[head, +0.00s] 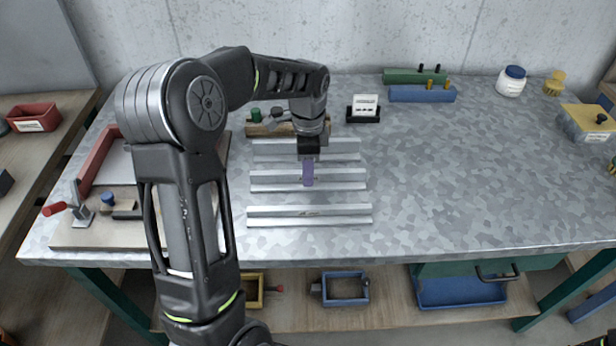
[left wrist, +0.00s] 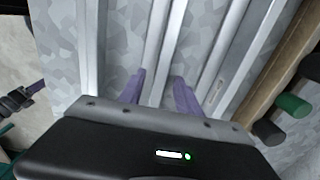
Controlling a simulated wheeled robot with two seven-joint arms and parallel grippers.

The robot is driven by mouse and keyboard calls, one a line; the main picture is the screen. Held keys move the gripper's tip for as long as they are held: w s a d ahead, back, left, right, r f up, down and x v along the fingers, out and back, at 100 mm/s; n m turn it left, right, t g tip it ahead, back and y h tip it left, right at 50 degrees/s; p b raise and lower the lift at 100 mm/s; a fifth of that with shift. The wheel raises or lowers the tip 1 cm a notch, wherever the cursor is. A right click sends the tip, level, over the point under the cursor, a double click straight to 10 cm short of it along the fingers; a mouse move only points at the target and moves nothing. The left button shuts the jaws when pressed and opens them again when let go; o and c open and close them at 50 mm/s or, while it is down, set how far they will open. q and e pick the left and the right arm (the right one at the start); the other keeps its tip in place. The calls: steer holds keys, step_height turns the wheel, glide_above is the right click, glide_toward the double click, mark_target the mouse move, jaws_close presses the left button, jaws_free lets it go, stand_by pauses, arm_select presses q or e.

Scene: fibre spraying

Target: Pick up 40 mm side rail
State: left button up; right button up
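Three silver metal rails lie side by side across the table: a far rail (head: 340,150), a middle rail (head: 340,181) and a near rail (head: 340,216). I cannot read which one is the 40 mm side rail. My left gripper (head: 308,180) points down over the middle rail and covers part of it. In the left wrist view the purple fingers (left wrist: 158,92) are apart, with a metal rail strip (left wrist: 155,45) running between them. No rail is visibly gripped; whether the fingers touch it I cannot tell.
A wooden block with a green knob (head: 256,115) stands just behind the rails. A board with a red clamp (head: 90,232) is at the left. The table's right middle is clear.

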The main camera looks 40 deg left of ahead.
arm_select(q)
steer(key=shift+f, duration=0.25)
steer(key=shift+c, duration=0.2)
jaws_close()
stand_by(0.4)
stand_by(1.0)
